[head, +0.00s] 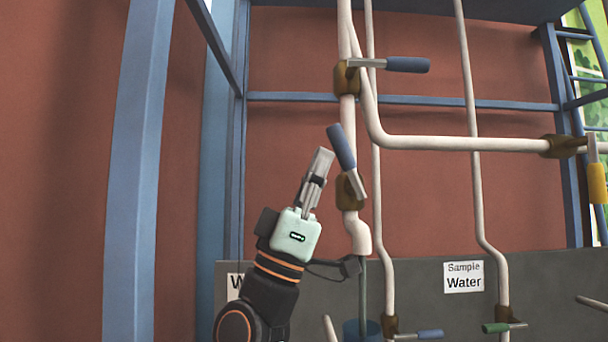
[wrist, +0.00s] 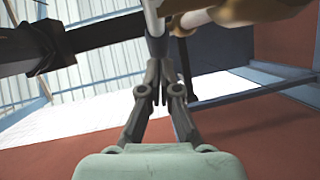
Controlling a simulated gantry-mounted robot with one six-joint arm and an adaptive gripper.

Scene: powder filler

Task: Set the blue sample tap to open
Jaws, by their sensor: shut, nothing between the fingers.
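Several taps with blue handles show in the head view. The middle one (head: 341,147) sits on a brown valve body (head: 350,191) on a white pipe, its handle tilted up and to the left. A higher blue handle (head: 408,65) points level to the right. A low blue handle (head: 430,334) also points right at the bottom edge. I cannot tell which is the sample tap. My gripper (head: 324,153) is shut and empty, just left of the middle handle; I cannot tell if they touch. In the wrist view the shut fingertips (wrist: 160,95) point towards a grey lever and brown valve (wrist: 185,20).
A "Sample Water" sign (head: 464,277) hangs on the grey panel (head: 560,285). A green-handled tap (head: 503,327) is low right and a yellow-handled one (head: 597,182) at the right edge. White pipes (head: 460,144) cross the space. A blue post (head: 137,170) stands left.

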